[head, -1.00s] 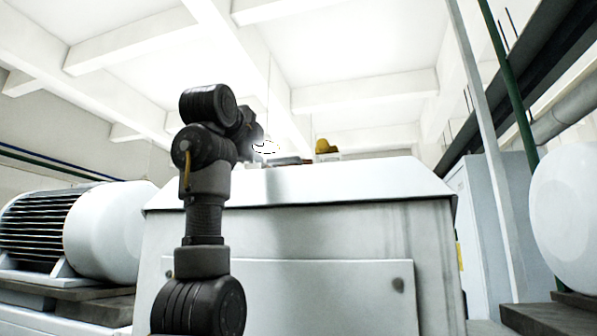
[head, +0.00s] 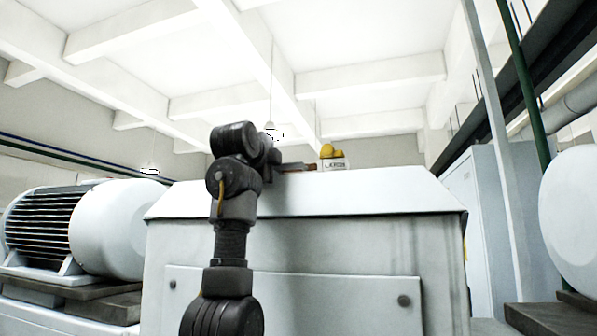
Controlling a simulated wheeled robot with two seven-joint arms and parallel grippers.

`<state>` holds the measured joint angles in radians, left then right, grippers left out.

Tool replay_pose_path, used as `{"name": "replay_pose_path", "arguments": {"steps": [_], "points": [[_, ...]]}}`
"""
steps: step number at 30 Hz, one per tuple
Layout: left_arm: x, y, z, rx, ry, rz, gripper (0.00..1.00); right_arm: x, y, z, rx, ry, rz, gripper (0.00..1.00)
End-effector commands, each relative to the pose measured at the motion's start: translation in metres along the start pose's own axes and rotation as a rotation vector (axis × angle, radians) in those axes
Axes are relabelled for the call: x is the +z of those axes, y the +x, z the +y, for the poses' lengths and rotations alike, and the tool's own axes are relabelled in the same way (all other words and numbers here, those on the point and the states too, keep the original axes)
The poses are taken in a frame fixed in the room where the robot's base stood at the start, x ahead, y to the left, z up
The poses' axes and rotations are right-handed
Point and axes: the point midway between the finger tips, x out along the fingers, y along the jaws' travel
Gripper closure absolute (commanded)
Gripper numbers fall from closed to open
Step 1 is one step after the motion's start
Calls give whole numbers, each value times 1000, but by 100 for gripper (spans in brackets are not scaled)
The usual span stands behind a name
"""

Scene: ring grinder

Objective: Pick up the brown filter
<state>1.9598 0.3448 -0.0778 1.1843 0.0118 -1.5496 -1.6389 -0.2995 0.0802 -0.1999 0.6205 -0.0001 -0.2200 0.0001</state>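A small, low brownish thing (head: 298,167), perhaps the brown filter, shows at the top of the white machine housing (head: 310,192). It is seen nearly edge-on, so its shape is hard to tell. My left gripper (head: 277,166) is at the end of the black arm, just left of the brownish thing. The wrist hides most of the gripper, so I cannot tell whether its fingers are open or shut, or whether they touch it. My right gripper is not in view.
A white labelled box (head: 336,164) with yellow things (head: 328,151) on it stands just right of the brownish thing. A large finned motor (head: 90,230) is at left. A grey cabinet (head: 483,220) and a white rounded tank (head: 570,210) are at right.

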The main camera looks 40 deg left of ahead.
Motion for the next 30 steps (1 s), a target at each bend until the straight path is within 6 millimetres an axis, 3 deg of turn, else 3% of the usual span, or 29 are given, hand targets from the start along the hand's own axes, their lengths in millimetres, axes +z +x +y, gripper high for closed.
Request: {"name": "replay_pose_path", "arguments": {"steps": [4, 10, 23, 30], "points": [[0, 0, 1, 0, 0, 0, 75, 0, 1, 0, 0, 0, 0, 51], [0, 0, 1, 0, 0, 1, 99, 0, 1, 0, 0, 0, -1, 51], [0, -1, -1, -2, -1, 1, 100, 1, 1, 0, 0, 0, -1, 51], [0, -1, -14, -3, -2, 1, 100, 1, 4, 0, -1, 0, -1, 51]]}}
